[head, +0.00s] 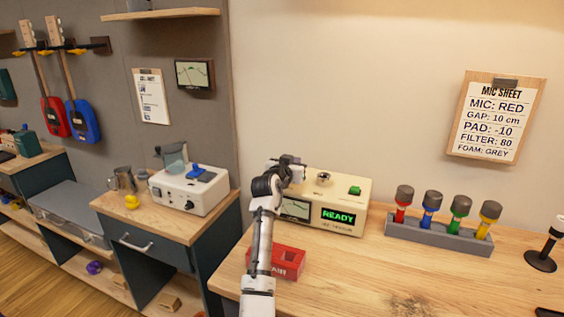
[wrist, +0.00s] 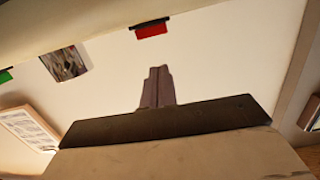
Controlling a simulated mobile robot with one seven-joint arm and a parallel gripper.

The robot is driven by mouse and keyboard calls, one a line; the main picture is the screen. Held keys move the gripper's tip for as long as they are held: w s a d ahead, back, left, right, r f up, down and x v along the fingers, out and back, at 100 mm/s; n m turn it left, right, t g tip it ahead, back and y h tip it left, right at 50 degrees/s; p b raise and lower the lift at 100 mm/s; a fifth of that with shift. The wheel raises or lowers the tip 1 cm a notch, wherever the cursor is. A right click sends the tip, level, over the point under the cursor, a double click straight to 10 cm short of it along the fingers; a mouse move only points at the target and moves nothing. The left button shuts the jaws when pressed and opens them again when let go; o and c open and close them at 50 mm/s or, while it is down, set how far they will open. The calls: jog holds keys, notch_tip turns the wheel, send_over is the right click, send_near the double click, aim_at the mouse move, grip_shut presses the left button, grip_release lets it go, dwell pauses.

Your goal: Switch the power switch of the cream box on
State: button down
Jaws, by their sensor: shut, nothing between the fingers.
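The cream box (head: 338,188) stands on the wooden bench, with a lit green READY display (head: 338,216) and a meter (head: 295,209) on its front. Its top carries a metal knob (head: 323,177) and a green switch (head: 355,190). In the wrist view, a red switch (wrist: 152,31) in a dark frame sits on the cream top; my arm hides it in the head view. My gripper (head: 294,168) is over the left part of the box. Its shut fingers (wrist: 158,86) point towards the red switch, with a gap in the picture; contact with the box cannot be told.
A red block with white lettering (head: 288,262) lies in front of the box, beside my arm. A grey rack (head: 430,234) with several coloured microphones stands to the right. A white device (head: 190,190) is on the left cabinet.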

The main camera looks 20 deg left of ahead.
jog(key=shift+s+a+r+b, duration=0.15)
jog(key=shift+s+b, duration=0.3)
jog(key=shift+s, duration=0.05)
jog(key=shift+s+a+r+b, duration=0.1)
jog(key=shift+s+b, duration=0.35)
jog(key=s+r+b, duration=0.2)
jog(key=s+r, duration=0.1)
jog(key=s, duration=0.4)
jog(key=shift+s+d, duration=0.15)
jog(key=shift+s, duration=0.1)
jog(key=shift+r, duration=0.1)
